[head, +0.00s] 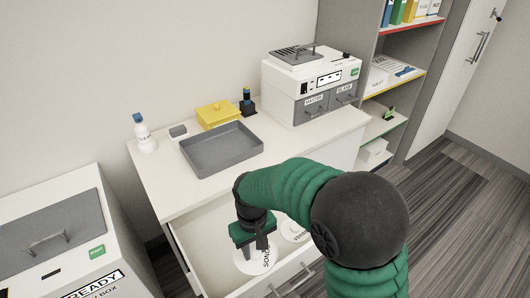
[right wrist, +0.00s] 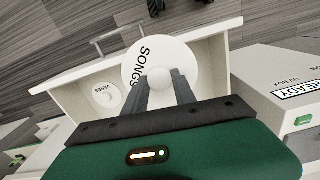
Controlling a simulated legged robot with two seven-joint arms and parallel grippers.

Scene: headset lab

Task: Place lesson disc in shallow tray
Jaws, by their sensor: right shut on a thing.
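A white disc lettered SONGS (head: 246,266) is at the open drawer (head: 196,249), with my right gripper (head: 258,246) over it. In the right wrist view the same disc (right wrist: 184,53) has a round white knob, and the fingers of my right gripper (right wrist: 160,88) are shut on that knob. I cannot tell whether the disc touches the drawer floor. A second white disc (head: 294,230), with lettering like VERBS, lies in the drawer beside it; it also shows in the right wrist view (right wrist: 107,98). The shallow grey tray (head: 222,160) sits empty on the cabinet top. My left gripper is not in view.
Around the tray stand a white bottle (head: 143,134), a small grey-white block (head: 178,131), a yellow box (head: 218,114) and a dark upright item (head: 248,101). A white machine (head: 312,85) stands at the right. A box marked READY (head: 60,245) is at the left.

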